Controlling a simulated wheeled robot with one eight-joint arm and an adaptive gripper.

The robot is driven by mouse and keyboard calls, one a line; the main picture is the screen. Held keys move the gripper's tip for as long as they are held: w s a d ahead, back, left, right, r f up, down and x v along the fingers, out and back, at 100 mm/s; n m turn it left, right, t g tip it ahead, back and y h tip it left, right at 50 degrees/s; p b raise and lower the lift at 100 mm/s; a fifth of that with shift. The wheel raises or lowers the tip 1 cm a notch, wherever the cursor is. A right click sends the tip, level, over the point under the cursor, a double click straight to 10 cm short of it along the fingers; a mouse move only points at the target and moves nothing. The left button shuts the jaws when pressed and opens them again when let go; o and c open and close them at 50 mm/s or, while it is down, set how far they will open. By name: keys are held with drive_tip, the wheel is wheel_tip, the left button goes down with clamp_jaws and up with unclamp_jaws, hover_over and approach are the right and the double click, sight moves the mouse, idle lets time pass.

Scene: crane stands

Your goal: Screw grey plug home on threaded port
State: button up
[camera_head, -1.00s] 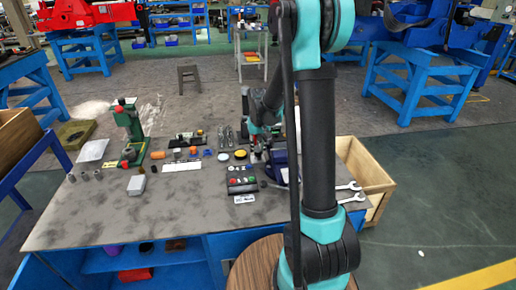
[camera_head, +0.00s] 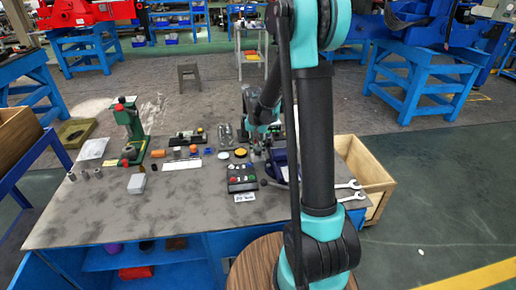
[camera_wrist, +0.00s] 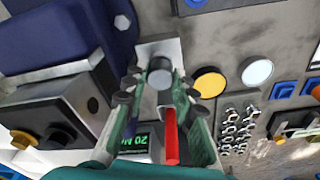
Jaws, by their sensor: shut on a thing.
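In the wrist view, a round grey plug (camera_wrist: 160,74) sits between the tips of my gripper (camera_wrist: 159,85). The green fingers with black pads are shut on it from both sides. The plug is over a pale metal plate (camera_wrist: 158,48). The threaded port is hidden, apparently under the plug, so I cannot tell how deep the plug sits. In the head view, my gripper is small and mostly hidden behind my arm near the table's back right.
A dark blue vise-like block (camera_wrist: 75,35) is close by in the wrist view. Yellow (camera_wrist: 209,82) and white discs (camera_wrist: 256,71) lie beside the plate. A button box (camera_head: 243,178) and wrenches (camera_head: 348,191) are on the table.

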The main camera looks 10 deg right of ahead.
drive_tip(key=m, duration=0.5)
idle(0.3)
drive_tip(key=shift+w+m+g+h, duration=0.1)
drive_tip(key=shift+m+g+h, duration=0.2)
drive_tip(key=shift+m, duration=0.8)
drive_tip(key=m, duration=0.3)
drive_tip(key=m, duration=0.4)
drive_tip(key=shift+m+g, duration=0.4)
drive_tip(key=shift+m, duration=0.3)
